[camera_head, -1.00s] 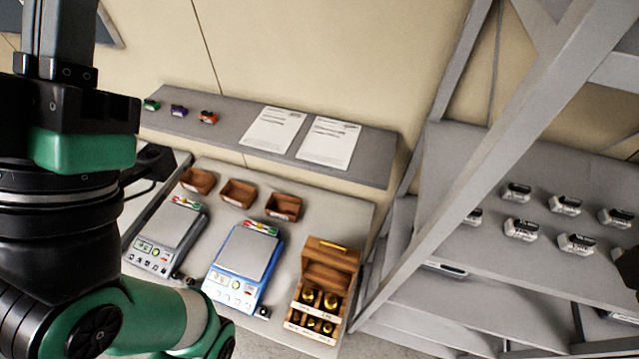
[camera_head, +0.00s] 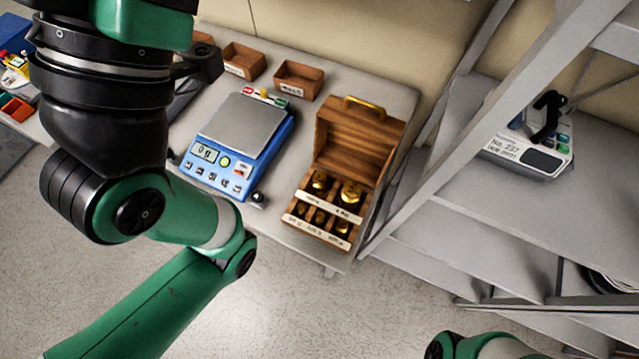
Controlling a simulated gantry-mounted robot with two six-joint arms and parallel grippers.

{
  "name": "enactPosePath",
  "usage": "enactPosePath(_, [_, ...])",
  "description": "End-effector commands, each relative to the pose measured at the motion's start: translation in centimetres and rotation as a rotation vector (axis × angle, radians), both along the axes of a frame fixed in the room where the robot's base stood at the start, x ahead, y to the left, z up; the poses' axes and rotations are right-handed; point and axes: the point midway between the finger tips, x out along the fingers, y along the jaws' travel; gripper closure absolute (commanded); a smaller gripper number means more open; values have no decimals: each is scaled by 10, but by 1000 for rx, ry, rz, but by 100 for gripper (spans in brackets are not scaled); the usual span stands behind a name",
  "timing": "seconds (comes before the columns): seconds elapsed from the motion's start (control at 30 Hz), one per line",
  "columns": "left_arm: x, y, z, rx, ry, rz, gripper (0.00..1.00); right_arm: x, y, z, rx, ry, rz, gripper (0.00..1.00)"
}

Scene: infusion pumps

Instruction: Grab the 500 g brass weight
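The brass weights sit in an open wooden box (camera_head: 352,150) at the right end of the grey table. Two larger weights stand in the back row, one on the left (camera_head: 319,181) and one on the right (camera_head: 350,193). Several smaller ones stand in the front row (camera_head: 321,217). White labels run along the rows, but they are too small to read, so I cannot tell which weight is 500 g. My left arm crosses the left side of the view and part of my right arm shows at the bottom right. Neither gripper's fingertips are visible.
A blue scale (camera_head: 238,145) reading 0 g stands left of the box. Small wooden trays (camera_head: 298,79) lie behind it. A grey metal shelf rack (camera_head: 470,180) stands close on the right, holding a labelled device (camera_head: 533,150). Open floor lies in front of the table.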

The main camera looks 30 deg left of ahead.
Motion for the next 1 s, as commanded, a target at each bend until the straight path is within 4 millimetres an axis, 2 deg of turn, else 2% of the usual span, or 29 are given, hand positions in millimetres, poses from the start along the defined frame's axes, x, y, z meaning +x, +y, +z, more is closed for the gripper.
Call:
enactPosePath(0.43, [0,0,0,0,1,0,100,0,0,0,0,1,0,50])
enactPosePath(0.47, [0,0,0,0,1,0,96,0,0,0,0,1,0,50])
enactPosePath(0.87, [0,0,0,0,1,0,25,0,0,0,0,1,0,50])
enactPosePath(1.0, [0,0,0,0,1,0,25,0,0,0,0,1,0,50])
